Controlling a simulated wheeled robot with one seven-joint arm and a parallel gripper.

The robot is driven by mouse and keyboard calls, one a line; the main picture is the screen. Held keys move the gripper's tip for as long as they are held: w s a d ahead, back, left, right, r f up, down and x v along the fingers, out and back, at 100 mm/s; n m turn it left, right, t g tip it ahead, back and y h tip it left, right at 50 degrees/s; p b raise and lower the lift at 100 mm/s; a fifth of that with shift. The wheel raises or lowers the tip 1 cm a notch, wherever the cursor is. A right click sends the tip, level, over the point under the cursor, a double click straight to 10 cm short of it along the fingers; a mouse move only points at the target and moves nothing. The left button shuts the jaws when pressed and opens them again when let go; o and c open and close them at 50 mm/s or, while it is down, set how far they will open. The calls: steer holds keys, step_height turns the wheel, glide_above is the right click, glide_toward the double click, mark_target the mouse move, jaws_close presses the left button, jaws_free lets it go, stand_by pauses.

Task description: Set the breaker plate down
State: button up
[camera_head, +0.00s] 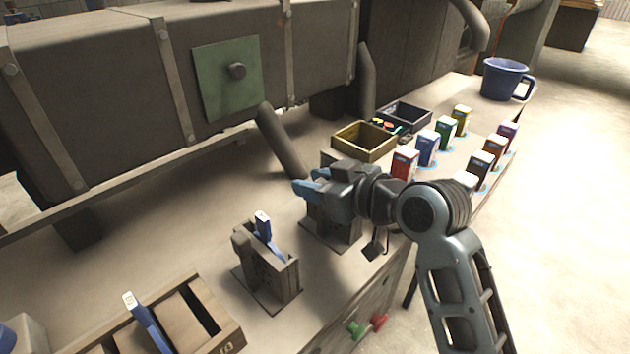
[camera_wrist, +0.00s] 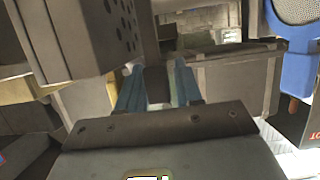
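My gripper (camera_head: 308,188) has blue fingers and hangs over a dark stand (camera_head: 335,228) on the bench, right of a second, similar stand (camera_head: 268,275). In the wrist view my gripper (camera_wrist: 158,85) shows its fingers a little apart, with something dark between them; I cannot tell whether it is held. I cannot make out the breaker plate for certain. A dark block with small round holes (camera_wrist: 120,22) fills the upper left of the wrist view. A blue piece with a round mesh face (camera_wrist: 290,45) is at its upper right. A blue, white-tipped piece (camera_head: 264,228) stands in the second stand.
A wooden box (camera_head: 215,312) holds another blue piece at the front left. A yellow-brown tray (camera_head: 362,142), a dark tray (camera_head: 408,116), several coloured packs (camera_head: 428,148) and a blue mug (camera_head: 503,80) are farther along. A large machine body (camera_head: 100,100) runs along the back.

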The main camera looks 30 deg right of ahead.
steer(key=shift+o, duration=1.3)
steer(key=shift+r, duration=0.1)
steer(key=v, duration=1.2)
steer(key=shift+r, duration=0.1)
steer(key=s+f+m+h, duration=0.4)
steer(key=s+f, duration=0.8)
steer(key=s, duration=0.1)
steer(key=s+a+r+t, duration=0.1)
steer(key=s+a+r, duration=0.1)
steer(key=s, duration=1.4)
steer(key=shift+s+a, duration=0.4)
steer(key=shift+a, duration=0.15)
